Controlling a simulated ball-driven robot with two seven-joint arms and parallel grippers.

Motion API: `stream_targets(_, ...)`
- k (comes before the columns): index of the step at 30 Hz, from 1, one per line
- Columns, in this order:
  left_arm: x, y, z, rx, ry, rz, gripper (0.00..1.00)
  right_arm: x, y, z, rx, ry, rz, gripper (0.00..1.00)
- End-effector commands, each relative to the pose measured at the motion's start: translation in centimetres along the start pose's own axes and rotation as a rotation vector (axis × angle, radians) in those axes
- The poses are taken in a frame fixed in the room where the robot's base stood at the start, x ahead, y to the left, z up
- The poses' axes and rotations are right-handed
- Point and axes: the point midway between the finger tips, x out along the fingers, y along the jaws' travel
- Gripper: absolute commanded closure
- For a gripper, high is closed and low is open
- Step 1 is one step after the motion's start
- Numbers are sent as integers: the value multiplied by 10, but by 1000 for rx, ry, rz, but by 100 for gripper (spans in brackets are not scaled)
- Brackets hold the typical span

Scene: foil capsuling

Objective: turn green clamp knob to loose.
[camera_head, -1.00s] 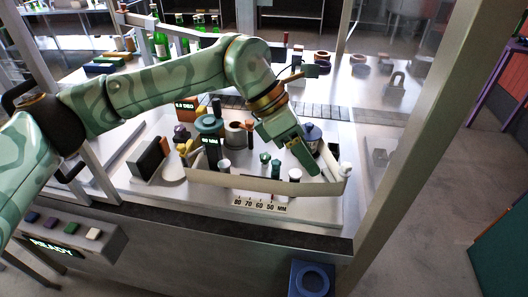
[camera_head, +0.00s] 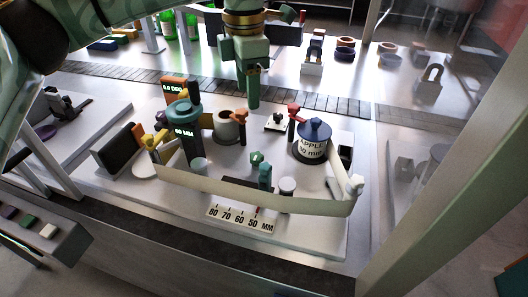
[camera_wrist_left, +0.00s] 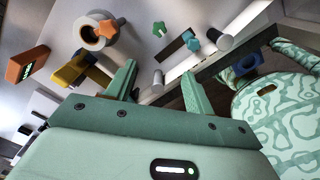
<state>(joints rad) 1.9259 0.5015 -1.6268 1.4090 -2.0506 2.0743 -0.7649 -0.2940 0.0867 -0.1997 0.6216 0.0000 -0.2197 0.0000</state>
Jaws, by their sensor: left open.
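The green star-shaped clamp knob (camera_head: 257,157) stands on the white plate, behind the scale. It also shows in the left wrist view (camera_wrist_left: 159,29), beyond the fingertips. A teal knob (camera_head: 265,174) stands close in front of it, on the dark slide; the wrist view shows it too (camera_wrist_left: 192,42). My left gripper (camera_head: 253,98) points down above and behind the green knob, apart from it. In the left wrist view its two fingers (camera_wrist_left: 161,78) are spread with nothing between them. My right gripper is in neither view.
A pale curved band (camera_head: 250,197) runs along the front of the plate. A blue-topped pot (camera_head: 312,144) stands right of the knobs, and a teal-capped post (camera_head: 185,112) stands left. Orange (camera_head: 240,117) and red (camera_head: 293,111) knobs are behind. A millimetre scale (camera_head: 240,218) lies in front.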

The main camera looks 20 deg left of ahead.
Motion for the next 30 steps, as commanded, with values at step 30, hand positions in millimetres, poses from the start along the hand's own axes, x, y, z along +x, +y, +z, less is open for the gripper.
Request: stream_targets(30, 178, 0, 1, 0, 5, -8, 47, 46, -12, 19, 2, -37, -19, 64)
